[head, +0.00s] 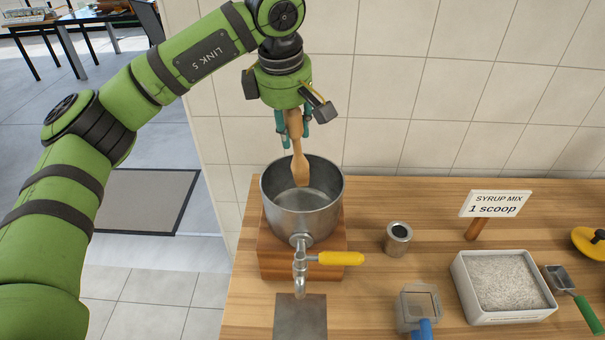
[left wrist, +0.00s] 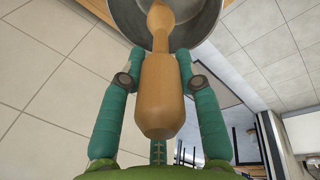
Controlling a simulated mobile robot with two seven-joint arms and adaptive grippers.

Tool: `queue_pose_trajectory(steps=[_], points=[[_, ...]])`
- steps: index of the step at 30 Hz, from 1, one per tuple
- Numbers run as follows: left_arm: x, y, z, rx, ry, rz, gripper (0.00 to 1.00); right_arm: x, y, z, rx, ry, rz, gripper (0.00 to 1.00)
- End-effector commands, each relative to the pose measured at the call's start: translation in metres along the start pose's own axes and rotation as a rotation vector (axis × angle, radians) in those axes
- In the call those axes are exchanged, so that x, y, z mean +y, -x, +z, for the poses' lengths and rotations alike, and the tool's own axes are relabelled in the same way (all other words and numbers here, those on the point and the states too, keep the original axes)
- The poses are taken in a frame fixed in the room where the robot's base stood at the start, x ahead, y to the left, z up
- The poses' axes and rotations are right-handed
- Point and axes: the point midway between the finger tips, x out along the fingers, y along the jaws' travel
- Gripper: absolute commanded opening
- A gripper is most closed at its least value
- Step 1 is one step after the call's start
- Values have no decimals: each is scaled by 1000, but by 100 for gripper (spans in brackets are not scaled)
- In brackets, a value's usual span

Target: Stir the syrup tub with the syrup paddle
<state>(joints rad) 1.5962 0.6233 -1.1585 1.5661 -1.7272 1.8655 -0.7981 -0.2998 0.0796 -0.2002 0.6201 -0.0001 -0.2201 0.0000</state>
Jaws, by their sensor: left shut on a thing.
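The syrup tub (head: 272,210) is a steel pot on a wooden block, with a tap and yellow handle on its front. My left gripper (head: 293,127) is above the tub, shut on the wooden syrup paddle (head: 299,165). The paddle points down, with its lower end at the tub's mouth; whether it touches the inside cannot be told. In the left wrist view the paddle's handle (left wrist: 162,95) sits between the teal fingers, and the tub's rim (left wrist: 215,15) shows beyond it. The right gripper is not in view.
The wooden counter (head: 380,290) also holds a small metal cup (head: 398,238), a clear container with a blue handle (head: 418,305), a white tray of granules (head: 460,285), a green-handled scoop (head: 575,296), a "SYRUP MIX 1 scoop" sign (head: 495,204) and a yellow lid (head: 590,243). A tiled wall stands behind.

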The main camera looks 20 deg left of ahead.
Motion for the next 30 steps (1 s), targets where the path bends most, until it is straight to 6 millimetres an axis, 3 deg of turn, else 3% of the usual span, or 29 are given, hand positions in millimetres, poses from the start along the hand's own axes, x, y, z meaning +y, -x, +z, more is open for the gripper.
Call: queue_pose_trajectory(steps=[1,21,30], points=[[2,10,0,0,0,1,0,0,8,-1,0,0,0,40],[16,75,-1,-1,0,1,0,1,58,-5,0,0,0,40],[16,77,-1,-1,0,0,0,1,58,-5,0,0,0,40]])
